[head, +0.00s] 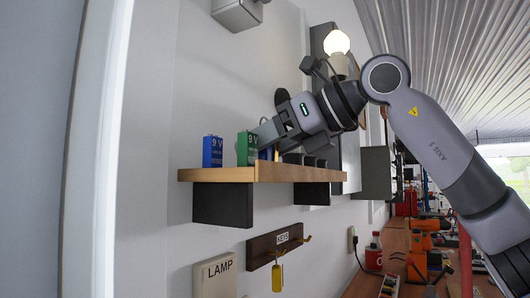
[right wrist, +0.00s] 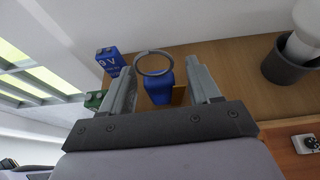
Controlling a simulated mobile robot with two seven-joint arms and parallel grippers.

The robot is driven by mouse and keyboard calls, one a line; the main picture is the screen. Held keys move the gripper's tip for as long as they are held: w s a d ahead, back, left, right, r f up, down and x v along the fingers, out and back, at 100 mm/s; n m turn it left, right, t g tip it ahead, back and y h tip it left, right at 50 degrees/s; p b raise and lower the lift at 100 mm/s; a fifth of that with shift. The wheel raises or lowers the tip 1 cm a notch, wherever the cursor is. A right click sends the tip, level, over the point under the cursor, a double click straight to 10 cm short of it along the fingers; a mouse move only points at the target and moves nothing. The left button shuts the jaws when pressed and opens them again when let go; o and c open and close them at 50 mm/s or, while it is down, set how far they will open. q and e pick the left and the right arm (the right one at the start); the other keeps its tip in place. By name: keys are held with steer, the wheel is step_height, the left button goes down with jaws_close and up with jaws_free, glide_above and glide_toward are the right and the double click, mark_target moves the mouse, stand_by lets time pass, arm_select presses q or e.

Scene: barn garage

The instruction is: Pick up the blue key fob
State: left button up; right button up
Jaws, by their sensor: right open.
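The blue key fob (right wrist: 158,92) with its metal ring (right wrist: 153,64) is on the wooden shelf, between the two fingers of my right gripper (right wrist: 165,72) in the right wrist view. The fingers are open, one on each side of the fob, with gaps visible. In the head view my right gripper (head: 263,136) reaches over the shelf from the right. A small blue patch, likely the fob (head: 265,154), shows beneath it, mostly hidden. My left gripper is not in view.
A blue 9V battery (head: 212,152) and a green 9V battery (head: 246,149) stand left of the gripper on the shelf (head: 215,174). A lit bulb (head: 336,43) is behind the arm. A key rack (head: 275,243) with a yellow tag (head: 277,278) hangs below.

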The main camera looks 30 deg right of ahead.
steer(key=c, duration=1)
steer(key=shift+r, duration=0.1)
step_height(320, 180, up, 10)
steer(key=p, duration=0.3)
